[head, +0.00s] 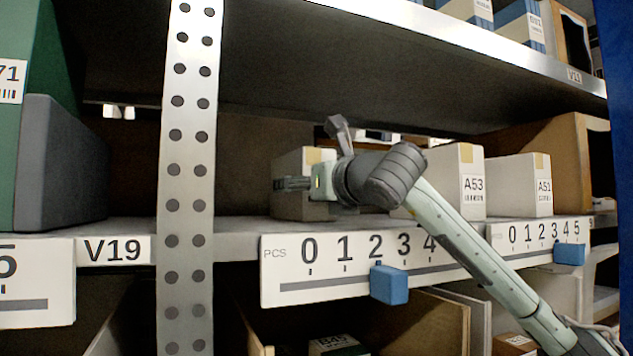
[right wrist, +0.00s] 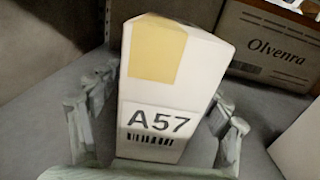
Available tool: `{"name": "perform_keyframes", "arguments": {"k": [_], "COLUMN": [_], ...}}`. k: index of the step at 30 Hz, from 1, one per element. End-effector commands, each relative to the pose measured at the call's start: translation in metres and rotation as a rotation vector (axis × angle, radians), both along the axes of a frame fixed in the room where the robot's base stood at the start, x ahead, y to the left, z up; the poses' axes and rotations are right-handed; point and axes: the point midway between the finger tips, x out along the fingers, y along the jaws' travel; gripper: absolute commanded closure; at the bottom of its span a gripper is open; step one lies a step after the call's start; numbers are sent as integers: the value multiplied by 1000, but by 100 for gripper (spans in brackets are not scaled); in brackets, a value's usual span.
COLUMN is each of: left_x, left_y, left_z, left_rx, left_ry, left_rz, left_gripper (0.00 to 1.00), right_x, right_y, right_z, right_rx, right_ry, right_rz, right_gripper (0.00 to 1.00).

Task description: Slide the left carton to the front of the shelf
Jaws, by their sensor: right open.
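The left carton (head: 292,207) is a small pale box with a yellow tape patch, standing upright on the middle shelf. In the right wrist view, the carton (right wrist: 176,95) carries the label A57 with a barcode. My right gripper (head: 292,184) is at the carton, and its wrist hides part of it. In the right wrist view, my right gripper (right wrist: 160,118) is open, with one finger on each side of the carton. Whether the fingers touch its sides cannot be told. My left gripper is in neither view.
Cartons A53 (head: 471,182) and A51 (head: 519,186) stand to the right. A perforated post (head: 188,240) rises on the left. The front label strip (head: 340,291) carries a blue slider (head: 388,284). An Olvenra box (right wrist: 268,47) is behind. The upper shelf (head: 440,25) overhangs.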

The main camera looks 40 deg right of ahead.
Motion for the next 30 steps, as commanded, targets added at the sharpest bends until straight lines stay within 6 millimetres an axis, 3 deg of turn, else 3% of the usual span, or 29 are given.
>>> {"name": "perform_keyframes", "arguments": {"k": [12, 27, 30], "left_x": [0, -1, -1], "left_y": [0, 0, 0], "left_z": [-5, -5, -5], "left_rx": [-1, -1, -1], "left_ry": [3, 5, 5], "left_rz": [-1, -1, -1], "left_gripper": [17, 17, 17], "right_x": [8, 8, 8], "right_y": [-1, -1, -1], "right_z": [-1, 0, 0], "right_rx": [0, 0, 0], "right_ry": [0, 0, 0], "right_rz": [1, 1, 1], "right_gripper": [22, 84, 90]}}
